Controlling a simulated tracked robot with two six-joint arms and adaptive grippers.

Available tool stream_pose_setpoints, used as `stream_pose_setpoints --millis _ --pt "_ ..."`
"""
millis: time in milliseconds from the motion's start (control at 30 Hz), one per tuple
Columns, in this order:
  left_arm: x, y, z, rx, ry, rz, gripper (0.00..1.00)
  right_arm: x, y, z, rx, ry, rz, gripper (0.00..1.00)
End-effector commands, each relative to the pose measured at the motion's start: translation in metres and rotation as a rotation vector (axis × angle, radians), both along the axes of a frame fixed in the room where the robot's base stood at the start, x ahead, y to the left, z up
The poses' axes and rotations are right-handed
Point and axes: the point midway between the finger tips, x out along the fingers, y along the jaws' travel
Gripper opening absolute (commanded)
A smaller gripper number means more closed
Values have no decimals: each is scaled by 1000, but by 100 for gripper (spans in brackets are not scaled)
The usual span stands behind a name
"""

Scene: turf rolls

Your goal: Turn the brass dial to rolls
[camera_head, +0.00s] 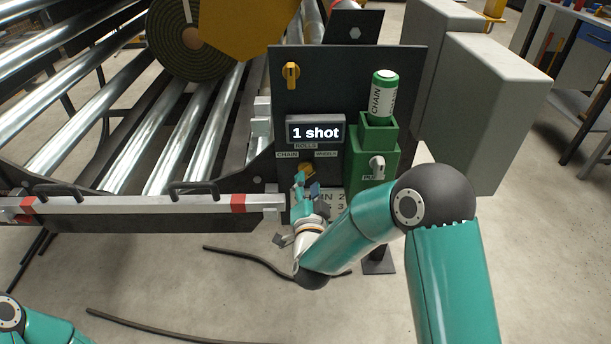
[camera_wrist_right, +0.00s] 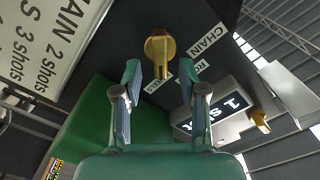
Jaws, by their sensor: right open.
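The brass dial (camera_head: 307,170) sits low on the dark panel, below the ROLLS label (camera_head: 306,146), with CHAIN (camera_head: 287,155) to its left and WHEELS (camera_head: 326,154) to its right. My right gripper (camera_head: 306,187) is just below and in front of it, partly covering it. In the right wrist view the dial (camera_wrist_right: 159,46) shows beyond the open, empty fingers (camera_wrist_right: 160,75). Its bar points down there, towards the partly hidden WHEELS label; I cannot tell its exact setting. My left gripper is out of view.
A display (camera_head: 316,132) reads "1 shot" above the labels. A green holder (camera_head: 372,150) with a CHAIN canister (camera_head: 383,92) and a pale knob (camera_head: 377,166) stands right of the dial. A yellow knob (camera_head: 291,75) is higher up. A rail (camera_head: 150,205) runs left.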

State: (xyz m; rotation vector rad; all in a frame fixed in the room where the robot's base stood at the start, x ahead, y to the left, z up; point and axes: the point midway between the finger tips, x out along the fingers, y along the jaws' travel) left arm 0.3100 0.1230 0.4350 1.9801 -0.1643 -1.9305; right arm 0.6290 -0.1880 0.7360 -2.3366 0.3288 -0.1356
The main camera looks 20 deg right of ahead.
Motion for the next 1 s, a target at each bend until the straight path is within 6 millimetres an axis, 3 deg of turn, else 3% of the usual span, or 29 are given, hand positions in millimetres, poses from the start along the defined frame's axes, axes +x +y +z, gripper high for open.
stream_pose_setpoints --millis 200,600,867,1000 --pt "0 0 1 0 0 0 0 28 -9 0 0 0 -1 42" --pt "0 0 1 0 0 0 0 35 -11 0 -1 1 -1 42" --pt "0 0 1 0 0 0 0 34 -11 0 -1 1 -1 0" --pt "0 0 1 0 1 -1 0 34 -4 -1 -1 1 1 0"
